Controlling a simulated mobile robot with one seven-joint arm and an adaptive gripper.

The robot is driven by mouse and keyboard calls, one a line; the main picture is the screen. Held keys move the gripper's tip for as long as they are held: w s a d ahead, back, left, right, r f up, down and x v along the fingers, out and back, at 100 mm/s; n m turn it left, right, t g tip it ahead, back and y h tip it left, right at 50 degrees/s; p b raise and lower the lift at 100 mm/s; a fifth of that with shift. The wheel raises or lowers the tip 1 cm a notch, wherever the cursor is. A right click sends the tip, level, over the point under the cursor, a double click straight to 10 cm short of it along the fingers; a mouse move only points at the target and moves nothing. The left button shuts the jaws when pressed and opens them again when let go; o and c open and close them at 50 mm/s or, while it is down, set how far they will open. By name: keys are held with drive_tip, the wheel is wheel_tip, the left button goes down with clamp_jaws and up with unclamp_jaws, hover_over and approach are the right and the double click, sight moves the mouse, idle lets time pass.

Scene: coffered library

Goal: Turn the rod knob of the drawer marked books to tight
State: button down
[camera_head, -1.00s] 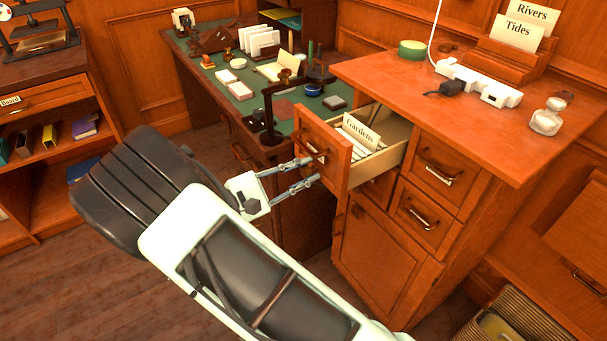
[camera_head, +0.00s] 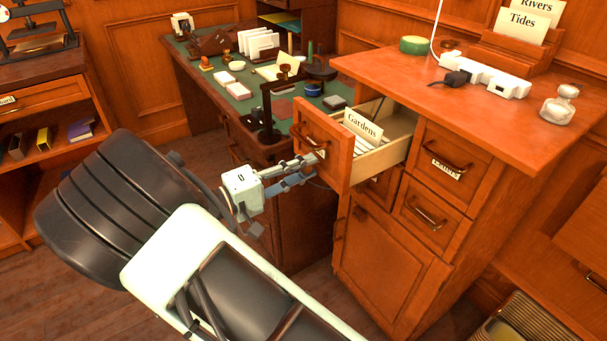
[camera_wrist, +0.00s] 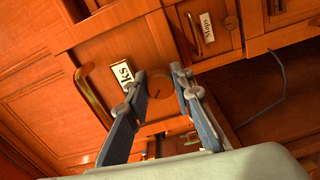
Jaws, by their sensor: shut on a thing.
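The pulled-out drawer (camera_head: 338,168) holds a card marked Gardens (camera_head: 362,124). In the wrist view, the front of a drawer (camera_wrist: 105,48) bears a partly covered label (camera_wrist: 122,74) ending in "ks", and a brass handle (camera_wrist: 90,98). A round copper-coloured knob (camera_wrist: 162,86) with a dark mark on its face sits between the fingertips of my gripper (camera_wrist: 160,74). My gripper is shut on this knob, one finger at each side. In the head view my gripper (camera_head: 314,160) is at the open drawer's front, and the knob is hidden there.
A drawer label marked Maps (camera_wrist: 207,26) and another round knob (camera_wrist: 232,22) are near by. A wooden desktop (camera_head: 450,100) overhangs the drawers, with a white power strip (camera_head: 485,75) on it. A black stand (camera_head: 266,110) rises close behind my gripper. A dark cable (camera_wrist: 275,90) hangs at right.

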drive_tip(key=m+b, duration=0.2)
drive_tip(key=m, duration=0.1)
drive_tip(key=m+b, duration=0.2)
drive_tip(key=shift+f, duration=0.25)
drive_tip(key=shift+w+r+m+b, duration=0.15)
drive_tip(key=shift+m+b, duration=1.15)
drive_tip(key=shift+m, duration=0.7)
drive_tip(key=shift+r, duration=0.1)
drive_tip(key=c, duration=1.7)
unclamp_jaws()
drive_tip(key=shift+o, duration=0.2)
drive_tip(key=shift+a, duration=0.1)
drive_tip(key=v, duration=1.2)
